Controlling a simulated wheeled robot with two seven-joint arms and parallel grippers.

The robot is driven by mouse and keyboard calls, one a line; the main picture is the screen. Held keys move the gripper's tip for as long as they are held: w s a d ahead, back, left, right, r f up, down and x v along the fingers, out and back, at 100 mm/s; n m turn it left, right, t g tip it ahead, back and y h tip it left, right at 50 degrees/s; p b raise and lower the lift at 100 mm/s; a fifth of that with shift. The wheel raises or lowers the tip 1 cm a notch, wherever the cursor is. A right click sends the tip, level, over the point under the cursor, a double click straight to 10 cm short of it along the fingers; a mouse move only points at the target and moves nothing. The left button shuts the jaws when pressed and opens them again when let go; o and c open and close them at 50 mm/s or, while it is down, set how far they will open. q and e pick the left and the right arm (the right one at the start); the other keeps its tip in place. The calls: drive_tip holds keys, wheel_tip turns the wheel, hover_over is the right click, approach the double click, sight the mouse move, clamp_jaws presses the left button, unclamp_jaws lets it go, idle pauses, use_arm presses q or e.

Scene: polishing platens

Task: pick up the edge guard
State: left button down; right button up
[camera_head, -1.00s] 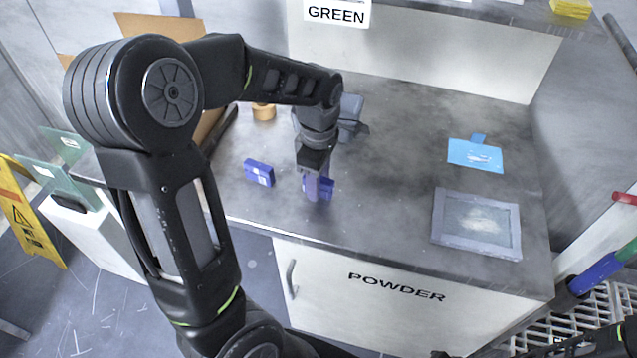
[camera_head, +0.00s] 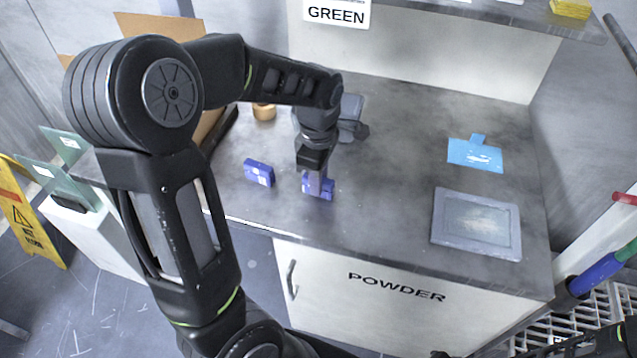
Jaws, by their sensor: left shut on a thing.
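Two small blue blocks that look like edge guards are on the grey bench top. One blue block (camera_head: 258,173) lies free to the left, with a pale label on its face. The other blue block (camera_head: 325,190) is at the fingertips of my left gripper (camera_head: 315,184), which points down from above and is shut on it. The fingers hide part of this block. I cannot tell whether it touches the bench or is just above it. My right gripper's fingers do not show.
A grey framed plate (camera_head: 477,224) and a blue sheet with a tab (camera_head: 475,155) lie on the right of the bench. A tan round piece (camera_head: 264,112) and a dark grey object (camera_head: 350,118) stand behind my gripper. The bench middle is clear.

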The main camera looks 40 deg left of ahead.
use_arm(q)
wheel_tip(320, 180, up, 10)
idle(0.6)
idle(0.5)
